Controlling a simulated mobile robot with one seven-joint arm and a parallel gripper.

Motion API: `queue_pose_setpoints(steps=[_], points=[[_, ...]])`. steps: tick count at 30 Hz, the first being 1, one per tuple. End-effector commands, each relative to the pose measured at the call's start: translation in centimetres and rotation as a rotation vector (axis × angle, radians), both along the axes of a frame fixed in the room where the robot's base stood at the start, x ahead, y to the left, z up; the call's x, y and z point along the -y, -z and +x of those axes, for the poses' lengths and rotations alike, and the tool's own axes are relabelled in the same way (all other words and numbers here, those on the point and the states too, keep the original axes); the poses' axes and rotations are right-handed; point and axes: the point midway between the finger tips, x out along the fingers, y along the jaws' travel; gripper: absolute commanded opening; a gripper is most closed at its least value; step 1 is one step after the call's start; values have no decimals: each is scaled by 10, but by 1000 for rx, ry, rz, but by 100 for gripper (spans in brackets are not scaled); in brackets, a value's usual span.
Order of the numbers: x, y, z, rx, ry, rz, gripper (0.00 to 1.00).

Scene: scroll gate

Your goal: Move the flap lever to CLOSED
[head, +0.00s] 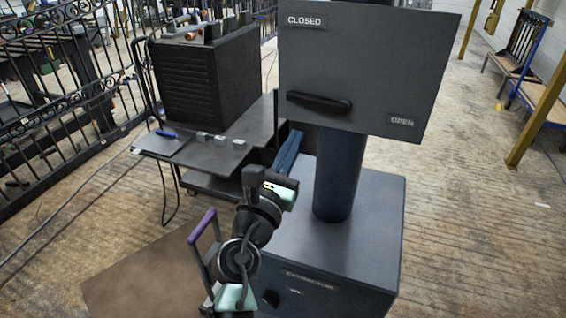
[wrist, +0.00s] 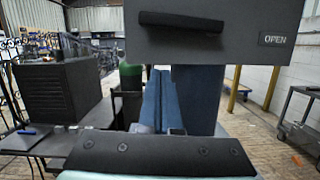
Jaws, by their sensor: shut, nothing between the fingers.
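The flap lever (head: 318,103) is a black bar on the front of a grey panel (head: 375,60). It lies nearly level, its narrower end to the left and its thick rounded end to the right. A CLOSED label (head: 305,20) is at the panel's upper left and an OPEN label (head: 402,121) at its lower right. In the wrist view the lever (wrist: 181,21) is at the top. My gripper (head: 296,136) has long blue fingers, shut and empty, below the panel and apart from the lever. The fingers (wrist: 158,78) also show in the wrist view.
A dark blue column (head: 338,175) carries the panel and stands on a grey cabinet (head: 365,215). A dark cart (head: 215,155) with a black ribbed box (head: 207,75) stands to the left. Open floor lies to the right.

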Motion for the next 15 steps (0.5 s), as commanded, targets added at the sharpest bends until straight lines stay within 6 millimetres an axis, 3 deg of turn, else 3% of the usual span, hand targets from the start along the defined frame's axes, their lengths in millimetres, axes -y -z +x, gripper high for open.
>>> queue_pose_setpoints(steps=[2, 7, 15], points=[[5, -4, 14, 2, 2, 2, 0], [6, -34, 11, 2, -1, 1, 0], [8, -43, 11, 0, 0, 1, 0]])
